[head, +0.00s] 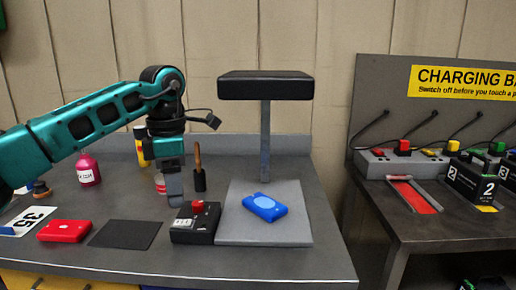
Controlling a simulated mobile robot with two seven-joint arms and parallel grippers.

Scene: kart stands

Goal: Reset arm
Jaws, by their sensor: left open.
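My left arm comes in from the left in the head view. Its gripper (174,190) hangs pointing down over the grey workbench (120,257), just left of and behind a black box with a red button (195,223). The gripper is open and I see nothing held in it. I cannot tell from this view whether a fingertip touches the box. My right gripper is not in view.
A blue device (265,207) lies on a grey plate (262,237) under a black-topped post (265,85). A red device (64,231), dark mat (125,234), pink bottle (88,170) and brush (198,172) stand around. A charging bench (450,228) is at right.

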